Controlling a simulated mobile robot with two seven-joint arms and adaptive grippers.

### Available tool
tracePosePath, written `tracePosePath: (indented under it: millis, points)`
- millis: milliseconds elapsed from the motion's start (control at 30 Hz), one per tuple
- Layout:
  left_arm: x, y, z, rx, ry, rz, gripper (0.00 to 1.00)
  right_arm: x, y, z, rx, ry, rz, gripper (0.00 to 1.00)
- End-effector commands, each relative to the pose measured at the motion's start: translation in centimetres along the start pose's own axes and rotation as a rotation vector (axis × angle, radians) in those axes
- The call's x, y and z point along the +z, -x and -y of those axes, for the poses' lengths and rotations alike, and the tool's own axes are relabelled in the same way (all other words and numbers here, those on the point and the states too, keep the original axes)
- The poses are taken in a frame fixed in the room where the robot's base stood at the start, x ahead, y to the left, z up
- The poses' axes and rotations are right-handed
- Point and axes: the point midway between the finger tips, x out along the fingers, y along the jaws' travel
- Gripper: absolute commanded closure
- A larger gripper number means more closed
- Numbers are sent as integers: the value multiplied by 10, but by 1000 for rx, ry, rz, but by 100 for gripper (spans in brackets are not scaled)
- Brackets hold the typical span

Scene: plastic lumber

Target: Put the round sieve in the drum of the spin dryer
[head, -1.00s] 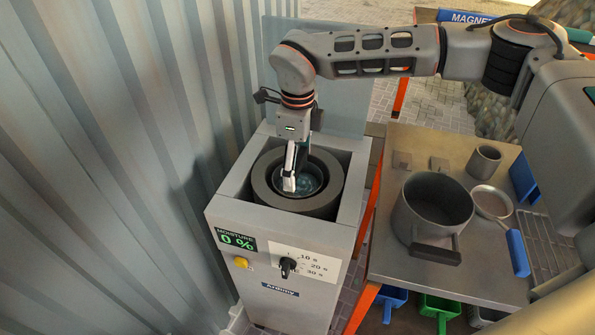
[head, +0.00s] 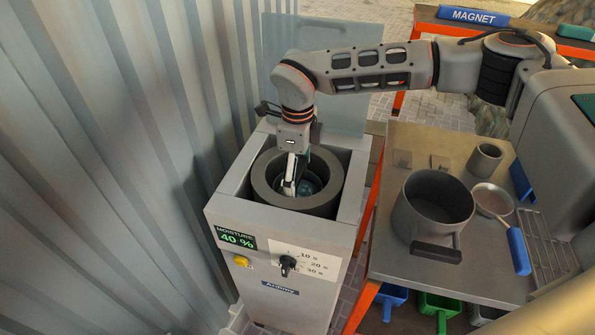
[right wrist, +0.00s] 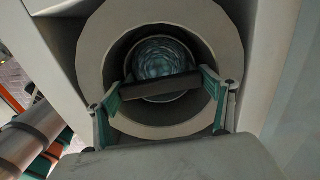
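The spin dryer (head: 225,212) is a grey box with an open top. Its drum is a thick grey ring (head: 325,203), also filling the right wrist view (right wrist: 225,35). The round sieve (right wrist: 160,57) lies inside the drum, its bluish-grey mesh facing up. A dark handle bar (right wrist: 160,86) crosses in front of the mesh. My right gripper (right wrist: 160,90) reaches down into the drum, its fingers spread wide near the bar's two ends; firm contact is not visible. In the head view the right gripper (head: 290,188) partly hides the sieve. My left gripper is not in view.
The dryer display (head: 236,239) reads 40 %. A yellow button (head: 241,261) and black dial (head: 288,262) sit on its front. The steel bench (head: 410,270) to the right holds a pot (head: 408,215), a cup (head: 484,160) and a blue-handled pan (head: 493,199). A corrugated wall (head: 100,150) stands left.

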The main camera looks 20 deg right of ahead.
Motion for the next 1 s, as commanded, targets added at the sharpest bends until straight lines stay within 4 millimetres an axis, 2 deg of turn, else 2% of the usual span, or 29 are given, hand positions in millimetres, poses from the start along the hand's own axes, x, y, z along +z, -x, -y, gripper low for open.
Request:
tracePosePath:
  millis: [300,433,567,800,1000]
  points:
    - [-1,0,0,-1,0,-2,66,0,1,0,-1,0,1,11]
    - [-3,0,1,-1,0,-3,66,1,10,1,-2,0,2,11]
    - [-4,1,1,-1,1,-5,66,1,31,1,-3,0,4,11]
    - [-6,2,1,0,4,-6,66,1,84,1,-4,0,4,11]
    - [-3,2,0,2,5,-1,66,0,116,1,-3,-1,2,11]
